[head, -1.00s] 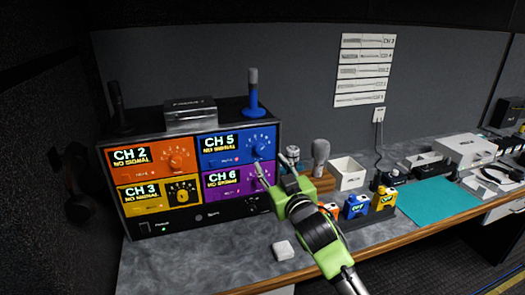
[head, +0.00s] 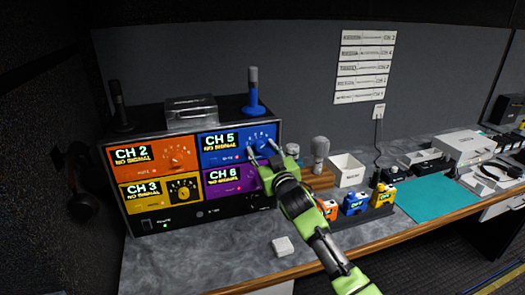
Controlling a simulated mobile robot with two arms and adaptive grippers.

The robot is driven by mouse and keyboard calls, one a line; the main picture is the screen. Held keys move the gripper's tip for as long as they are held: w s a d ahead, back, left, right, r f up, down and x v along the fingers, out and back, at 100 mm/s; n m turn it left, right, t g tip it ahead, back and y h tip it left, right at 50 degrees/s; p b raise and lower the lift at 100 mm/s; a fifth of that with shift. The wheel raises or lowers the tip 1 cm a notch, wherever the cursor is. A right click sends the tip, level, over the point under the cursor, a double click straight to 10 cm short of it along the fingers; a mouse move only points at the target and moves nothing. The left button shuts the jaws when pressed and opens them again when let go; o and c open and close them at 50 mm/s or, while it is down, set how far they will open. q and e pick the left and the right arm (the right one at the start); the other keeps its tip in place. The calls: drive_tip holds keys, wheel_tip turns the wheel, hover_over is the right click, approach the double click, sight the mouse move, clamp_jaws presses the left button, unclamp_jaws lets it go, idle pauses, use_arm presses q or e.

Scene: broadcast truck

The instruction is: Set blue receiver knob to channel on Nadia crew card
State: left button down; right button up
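The blue receiver panel (head: 210,150) is at the upper right of the receiver rack, and its display reads CH 5, NO SIGNAL. Its blue knob (head: 262,146) is at the panel's right end, partly hidden by my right gripper (head: 262,146). The gripper's two fingers are spread, one to each side of the knob; I cannot tell whether they touch it. The crew cards (head: 365,66) are white strips on the back wall; their names are too small to read. My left gripper is not in view.
The orange (head: 155,155), yellow (head: 160,191) and purple (head: 222,180) panels adjoin the blue one. A blue microphone (head: 253,92) stands on top. Coloured packs (head: 355,202), a grey microphone (head: 320,154) and a white box (head: 347,171) are to the right. The counter front is mostly clear.

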drive_tip(key=c, duration=1.1)
drive_tip(key=shift+n, duration=0.3)
drive_tip(key=shift+n+p, duration=0.3)
drive_tip(key=shift+n, duration=2.2)
drive_tip(key=o, duration=1.1)
